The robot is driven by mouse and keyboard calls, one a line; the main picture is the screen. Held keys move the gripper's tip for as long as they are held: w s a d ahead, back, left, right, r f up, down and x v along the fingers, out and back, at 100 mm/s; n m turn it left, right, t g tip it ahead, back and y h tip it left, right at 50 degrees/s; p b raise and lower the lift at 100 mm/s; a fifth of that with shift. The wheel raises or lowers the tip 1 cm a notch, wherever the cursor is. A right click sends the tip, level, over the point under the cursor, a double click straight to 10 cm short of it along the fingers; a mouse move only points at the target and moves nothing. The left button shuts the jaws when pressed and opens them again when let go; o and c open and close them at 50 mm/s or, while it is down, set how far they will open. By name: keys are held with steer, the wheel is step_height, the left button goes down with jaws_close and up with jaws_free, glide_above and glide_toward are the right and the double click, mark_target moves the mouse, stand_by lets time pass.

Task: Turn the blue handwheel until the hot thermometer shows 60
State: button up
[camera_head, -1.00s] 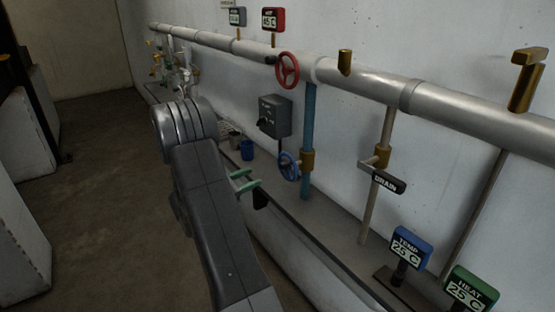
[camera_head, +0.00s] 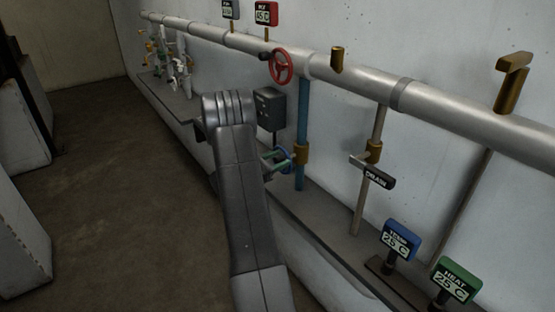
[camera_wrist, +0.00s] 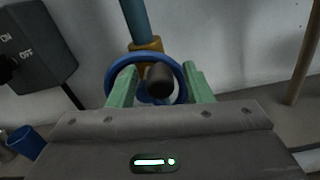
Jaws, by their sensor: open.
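The blue handwheel (camera_head: 285,154) sits on a brass valve on the blue vertical pipe, partly hidden by my gripper. In the wrist view its blue rim (camera_wrist: 169,59) shows behind my green fingers, with a dark knob (camera_wrist: 160,77) between them. My gripper (camera_head: 274,160) is open at the wheel; in the wrist view the fingers (camera_wrist: 160,84) stand on either side of the knob, with gaps visible. I cannot tell whether they touch the rim. The red hot thermometer (camera_head: 266,14) above the main pipe appears to read 45 C.
A red handwheel (camera_head: 281,66) is on the main pipe (camera_head: 350,76). A grey switch box (camera_wrist: 33,45) is left of the blue pipe (camera_head: 302,120). A DRAIN lever (camera_head: 374,174), a blue TEMP display (camera_head: 399,238) and a green HEAT display (camera_head: 456,281), both at 25 C, are to the right.

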steer(key=c, duration=1)
steer(key=shift+f+b, duration=0.2)
steer(key=shift+b, duration=0.35)
